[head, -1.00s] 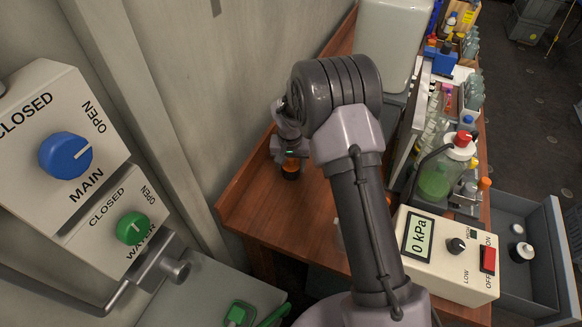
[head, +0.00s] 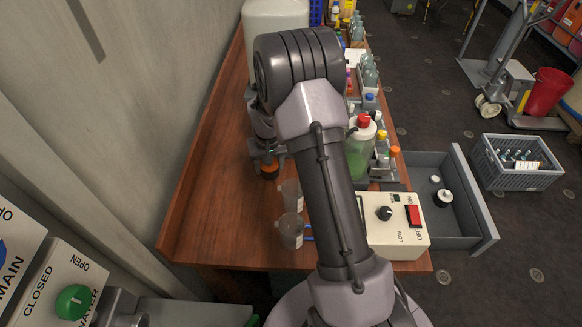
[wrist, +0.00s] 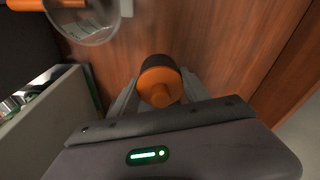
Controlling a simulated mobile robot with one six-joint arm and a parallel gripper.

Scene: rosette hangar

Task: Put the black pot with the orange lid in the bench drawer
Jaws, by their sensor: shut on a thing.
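The black pot with the orange lid (head: 269,170) is at the left part of the wooden bench in the head view, under my gripper (head: 266,157). In the wrist view the pot (wrist: 160,84) sits between the two fingers of my gripper (wrist: 158,95), which are shut on its sides. I cannot tell whether the pot still touches the bench. The grey bench drawer (head: 484,218) is pulled out at the bench's right side. Two small items, white and black, lie in it, with bare floor around them.
Two clear beakers (head: 290,232) stand on the bench near the pot. A pressure box (head: 405,243) with a red switch stands between them and the drawer. A green-filled bottle (head: 358,150) and several bottles stand behind it. A grey crate (head: 518,178) is on the floor.

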